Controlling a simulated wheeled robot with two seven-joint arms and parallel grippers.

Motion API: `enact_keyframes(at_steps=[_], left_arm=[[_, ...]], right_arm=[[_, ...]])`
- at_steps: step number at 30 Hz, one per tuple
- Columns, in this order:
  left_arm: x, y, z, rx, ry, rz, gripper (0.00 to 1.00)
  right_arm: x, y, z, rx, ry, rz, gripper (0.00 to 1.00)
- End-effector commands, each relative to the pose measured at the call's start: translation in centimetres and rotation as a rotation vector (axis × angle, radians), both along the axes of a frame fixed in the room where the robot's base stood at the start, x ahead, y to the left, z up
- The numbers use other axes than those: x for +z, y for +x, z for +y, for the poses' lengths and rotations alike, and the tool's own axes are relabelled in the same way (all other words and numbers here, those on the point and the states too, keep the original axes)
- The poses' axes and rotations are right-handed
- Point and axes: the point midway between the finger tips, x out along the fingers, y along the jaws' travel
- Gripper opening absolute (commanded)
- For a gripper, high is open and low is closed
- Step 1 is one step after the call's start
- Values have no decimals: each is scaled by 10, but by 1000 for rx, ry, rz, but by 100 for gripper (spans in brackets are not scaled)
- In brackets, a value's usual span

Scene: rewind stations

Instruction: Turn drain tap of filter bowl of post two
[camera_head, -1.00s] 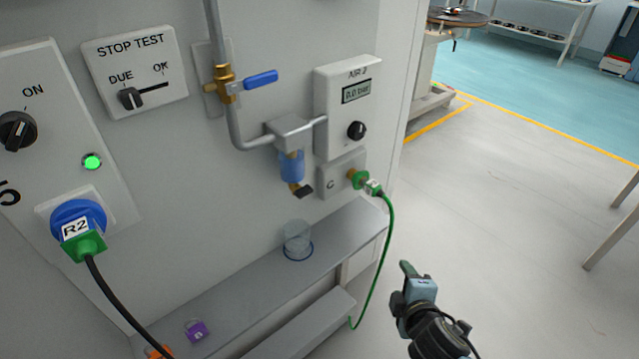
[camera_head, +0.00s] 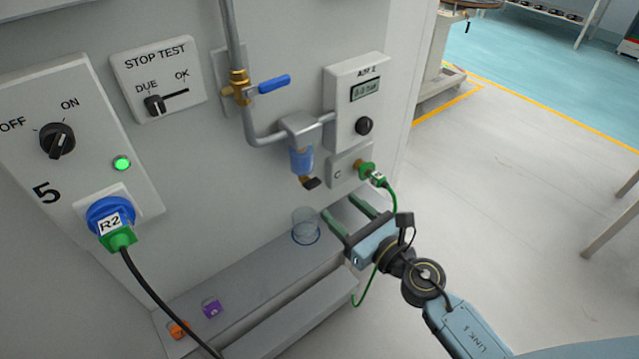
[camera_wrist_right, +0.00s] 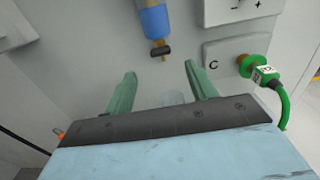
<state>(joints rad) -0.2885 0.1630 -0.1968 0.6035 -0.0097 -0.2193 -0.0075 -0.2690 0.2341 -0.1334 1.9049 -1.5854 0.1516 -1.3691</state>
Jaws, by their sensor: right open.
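The blue filter bowl (camera_head: 302,160) hangs under a grey pipe block on the panel. Its drain tap, a dark handle on a brass stem (camera_head: 311,183), sits at the bottom. In the right wrist view the bowl (camera_wrist_right: 157,22) is at the top centre and the dark tap handle (camera_wrist_right: 161,51) lies crosswise below it. My right gripper (camera_head: 343,214) is open and empty, below and to the right of the tap, apart from it. In the wrist view its green fingers (camera_wrist_right: 162,84) stand either side of the tap's line. My left gripper is not in view.
A clear cup (camera_head: 305,226) stands on the shelf (camera_head: 262,266) below the bowl. A green connector (camera_head: 368,171) with a green hose is just right of the tap. A blue-handled valve (camera_head: 272,84) is above. Purple (camera_head: 212,308) and orange (camera_head: 179,328) blocks lie on the shelf.

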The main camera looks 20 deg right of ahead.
Motion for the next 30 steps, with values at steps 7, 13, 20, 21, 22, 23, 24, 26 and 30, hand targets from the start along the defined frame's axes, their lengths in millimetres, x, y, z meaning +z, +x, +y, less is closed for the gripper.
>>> enact_keyframes(at_steps=[7,13,20,21,22,23,24,26,30], left_arm=[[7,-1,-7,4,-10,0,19],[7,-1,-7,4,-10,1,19],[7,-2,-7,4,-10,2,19],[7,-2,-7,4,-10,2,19],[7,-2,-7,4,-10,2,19],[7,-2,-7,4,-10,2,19],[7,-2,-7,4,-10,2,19],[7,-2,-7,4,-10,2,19],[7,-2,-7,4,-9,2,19]], right_arm=[[1,49,18,0,4,-1,56],[0,72,26,-1,3,0,56],[0,79,29,0,3,1,56],[0,79,29,0,3,1,56],[0,79,29,0,3,1,56],[0,79,29,0,3,1,56],[0,79,29,0,3,1,56],[0,79,29,0,3,1,54],[0,79,29,0,3,1,35]])
